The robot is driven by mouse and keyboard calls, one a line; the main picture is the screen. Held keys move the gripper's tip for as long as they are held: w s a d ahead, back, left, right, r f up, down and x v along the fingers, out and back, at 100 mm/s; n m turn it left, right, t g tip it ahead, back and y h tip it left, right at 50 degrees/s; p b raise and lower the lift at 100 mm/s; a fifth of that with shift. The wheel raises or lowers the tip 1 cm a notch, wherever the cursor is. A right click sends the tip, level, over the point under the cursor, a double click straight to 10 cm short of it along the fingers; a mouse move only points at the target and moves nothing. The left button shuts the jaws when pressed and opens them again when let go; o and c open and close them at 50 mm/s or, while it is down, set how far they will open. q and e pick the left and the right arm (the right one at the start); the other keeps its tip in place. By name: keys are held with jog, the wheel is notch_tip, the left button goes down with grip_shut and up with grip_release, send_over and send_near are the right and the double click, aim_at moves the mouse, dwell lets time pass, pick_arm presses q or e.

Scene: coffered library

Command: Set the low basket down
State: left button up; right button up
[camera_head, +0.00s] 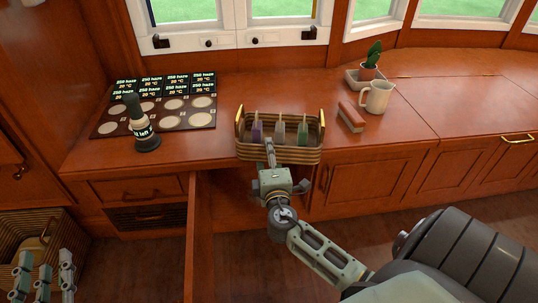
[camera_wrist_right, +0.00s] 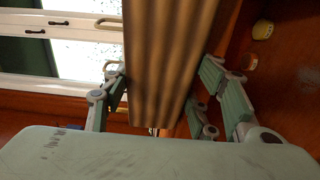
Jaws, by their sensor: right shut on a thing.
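The low basket (camera_head: 302,155) is woven in brown bands with upright end handles and holds small purple, grey and green bottles. It looks level at the counter's front edge; whether its base touches the counter I cannot tell. My right gripper (camera_head: 270,150) is shut on its front wall. In the right wrist view the basket wall (camera_wrist_right: 165,65) is between the fingers of my right gripper (camera_wrist_right: 160,100). My left gripper (camera_head: 45,270) is at the bottom left, its fingers apart and empty, in front of a larger wicker basket.
A red-brown block (camera_head: 351,117), a white mug (camera_head: 377,97) and a potted cactus (camera_head: 370,65) are on the right. A cabinet door (camera_head: 198,240) stands open below.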

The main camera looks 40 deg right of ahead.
pick_arm(q)
jog(key=shift+r, duration=0.15)
pick_arm(e)
jog(key=o, duration=1.5)
jog(key=shift+r, duration=0.1)
pick_arm(q)
jog(key=f, duration=0.1)
jog(key=f+g, duration=0.1)
jog(key=f, duration=0.1)
jog(key=shift+s+a+f+y+p, duration=0.1)
jog(key=shift+s+a+y+p, duration=0.05)
jog(key=shift+a+y+p, duration=0.15)
pick_arm(e)
jog(key=v, duration=1.2)
